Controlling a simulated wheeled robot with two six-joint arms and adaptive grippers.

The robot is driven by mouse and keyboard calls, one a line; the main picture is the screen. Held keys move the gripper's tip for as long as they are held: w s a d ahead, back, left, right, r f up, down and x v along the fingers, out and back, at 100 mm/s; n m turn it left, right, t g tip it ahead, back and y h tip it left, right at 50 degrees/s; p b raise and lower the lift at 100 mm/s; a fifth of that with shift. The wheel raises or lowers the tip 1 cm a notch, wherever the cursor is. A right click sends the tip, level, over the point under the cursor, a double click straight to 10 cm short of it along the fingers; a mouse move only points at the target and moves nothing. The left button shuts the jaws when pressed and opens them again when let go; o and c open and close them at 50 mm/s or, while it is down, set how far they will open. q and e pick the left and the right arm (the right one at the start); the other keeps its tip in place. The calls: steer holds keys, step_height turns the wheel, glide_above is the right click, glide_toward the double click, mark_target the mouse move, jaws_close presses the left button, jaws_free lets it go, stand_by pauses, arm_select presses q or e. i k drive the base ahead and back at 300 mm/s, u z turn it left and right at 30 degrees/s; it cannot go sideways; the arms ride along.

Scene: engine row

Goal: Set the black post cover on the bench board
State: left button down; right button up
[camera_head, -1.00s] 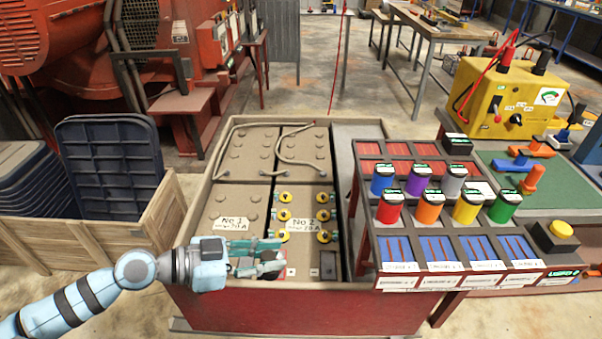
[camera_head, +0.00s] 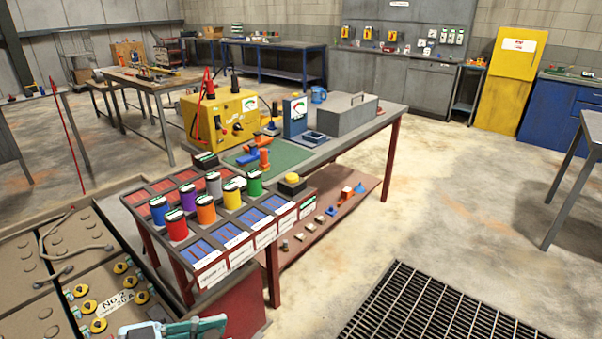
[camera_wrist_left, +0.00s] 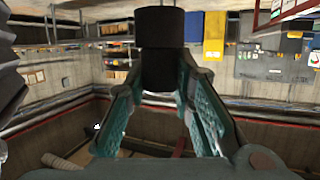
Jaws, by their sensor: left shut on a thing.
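My left gripper (camera_head: 175,329) shows only in part at the bottom edge of the head view, beside the No 2 battery. In the left wrist view its teal fingers (camera_wrist_left: 160,92) are shut on the black post cover (camera_wrist_left: 160,28), a dark cylinder with a narrower lower part between the fingers. The head view does not clearly show the cover. The bench board, a green panel (camera_head: 232,158), lies on the bench behind the coloured cans, with orange and blue pieces on it. My right gripper is not in view.
A rack of coloured cans (camera_head: 206,211) stands between my left gripper and the green board. A yellow instrument box (camera_head: 226,112), a blue meter (camera_head: 292,120) and a grey metal box (camera_head: 345,108) stand around the board. A floor grate (camera_head: 425,310) lies at lower right.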

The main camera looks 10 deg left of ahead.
mark_target(296, 153)
steer(key=z, duration=0.8)
steer(key=i, duration=1.25)
steer(key=z, duration=0.55)
steer(key=i, duration=1.2)
steer(key=u, duration=1.15)
steer(key=i, duration=0.9)
steer(key=u, duration=0.85)
